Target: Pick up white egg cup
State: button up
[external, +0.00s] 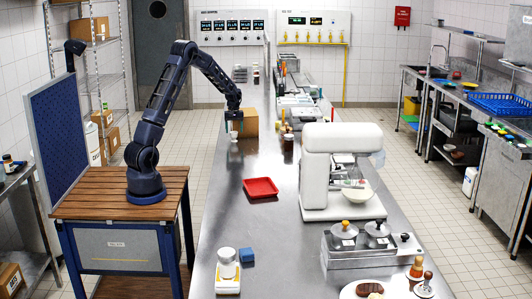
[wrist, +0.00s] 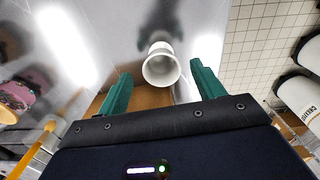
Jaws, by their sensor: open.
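A white egg cup (wrist: 161,70) shows in the wrist view with its round mouth toward the camera. It appears between and slightly beyond the two green fingers of my open gripper (wrist: 162,74), with a gap on each side. In the external view my gripper (external: 234,126) hangs low over the left edge of the steel counter. A small white shape just under the fingers (external: 233,138) looks like the egg cup, too small to see clearly.
A cardboard box (external: 249,123) stands right behind my gripper. A red tray (external: 261,188) lies nearer on the counter (external: 240,215). A white stand mixer (external: 318,165) stands to the right. Several bottles (external: 288,142) and containers line the counter's far part.

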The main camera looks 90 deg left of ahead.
aim_at(234, 137)
notch_tip(234, 137, down, 3)
jog(key=shift+s+f, duration=0.1)
jog(key=shift+f, duration=0.1)
jog(key=shift+c, duration=0.5)
jog(key=c, duration=1)
